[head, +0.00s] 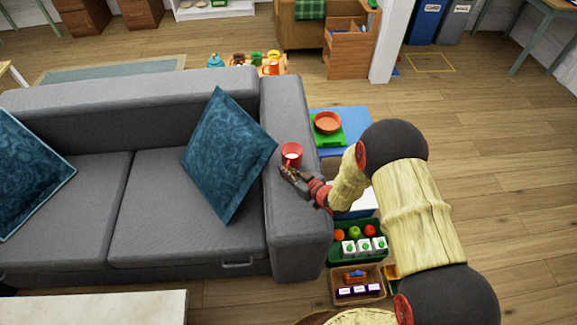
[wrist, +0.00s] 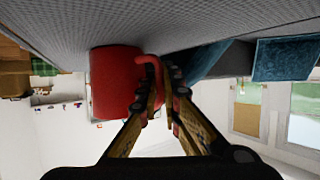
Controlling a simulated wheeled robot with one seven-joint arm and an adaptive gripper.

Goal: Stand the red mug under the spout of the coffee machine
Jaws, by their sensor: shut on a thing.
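The red mug (head: 291,153) is at the arm of the grey sofa (head: 301,230), upright in the head view. In the wrist view the red mug (wrist: 112,82) is close, with its rim end next to the grey fabric side of the picture hard to judge. My gripper (head: 290,171) is shut on the mug's handle; in the wrist view my gripper (wrist: 160,88) has its fingers around the handle. I cannot tell whether the mug touches the sofa arm. I cannot make out a coffee machine or its spout in either view.
A blue surface with a green board and an orange bowl (head: 327,122) lies beyond the sofa arm. A green crate of fruit and cartons (head: 358,241) and a brown box (head: 357,284) stand right of the sofa. Blue cushions lie on the sofa. Wooden floor (head: 500,170) is open at right.

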